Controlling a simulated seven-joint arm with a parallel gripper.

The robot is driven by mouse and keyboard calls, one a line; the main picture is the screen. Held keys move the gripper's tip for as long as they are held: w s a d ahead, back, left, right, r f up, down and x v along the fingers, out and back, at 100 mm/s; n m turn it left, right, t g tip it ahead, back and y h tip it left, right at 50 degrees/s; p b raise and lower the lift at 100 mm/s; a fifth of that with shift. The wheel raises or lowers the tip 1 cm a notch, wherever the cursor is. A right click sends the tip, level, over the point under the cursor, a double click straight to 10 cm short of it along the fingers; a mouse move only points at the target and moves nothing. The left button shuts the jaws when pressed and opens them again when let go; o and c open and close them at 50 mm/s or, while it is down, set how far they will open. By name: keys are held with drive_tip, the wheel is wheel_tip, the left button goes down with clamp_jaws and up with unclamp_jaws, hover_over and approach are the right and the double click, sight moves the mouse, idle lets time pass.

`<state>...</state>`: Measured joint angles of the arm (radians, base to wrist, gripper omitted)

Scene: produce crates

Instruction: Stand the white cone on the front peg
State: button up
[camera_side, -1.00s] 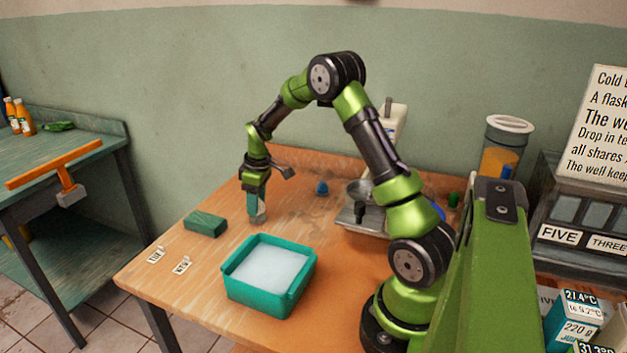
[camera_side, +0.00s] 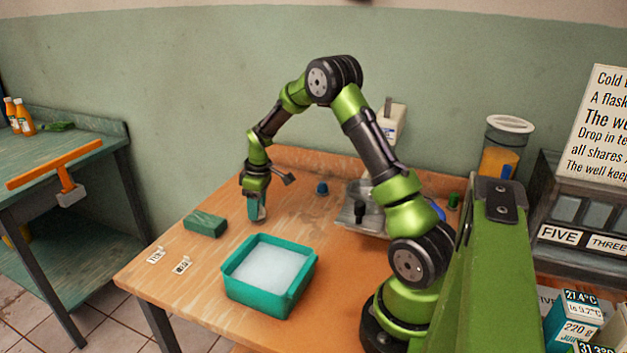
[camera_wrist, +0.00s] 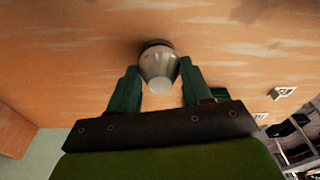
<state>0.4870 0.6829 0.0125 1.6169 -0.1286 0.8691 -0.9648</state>
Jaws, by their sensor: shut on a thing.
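My gripper (camera_side: 257,210) points straight down over the wooden table, left of centre in the side view. In the wrist view its green fingers (camera_wrist: 160,85) stand on either side of a pale, silvery, tapered flask-like thing (camera_wrist: 159,66) and are shut on it. A darker brown ring shows at its far end. In the side view the fingers hide most of this thing. It appears to stand on or just above the table. I see no clearly white cone and cannot make out a front peg.
A teal tub (camera_side: 235,283) with white contents stands in front of my gripper. A green block (camera_side: 205,223) lies to its left, near two small tags (camera_side: 181,266). A blue piece (camera_side: 321,188) is behind to the right. A metal tray (camera_side: 350,222) lies further right.

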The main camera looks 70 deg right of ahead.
sight(264, 211)
drive_tip(key=shift+f, duration=0.55)
drive_tip(key=o, duration=1.2)
drive_tip(key=shift+o, duration=0.2)
drive_tip(key=shift+r, duration=0.1)
wheel_tip(264, 211, up, 17)
drive_tip(key=s, duration=0.2)
drive_tip(key=shift+d+f, duration=0.2)
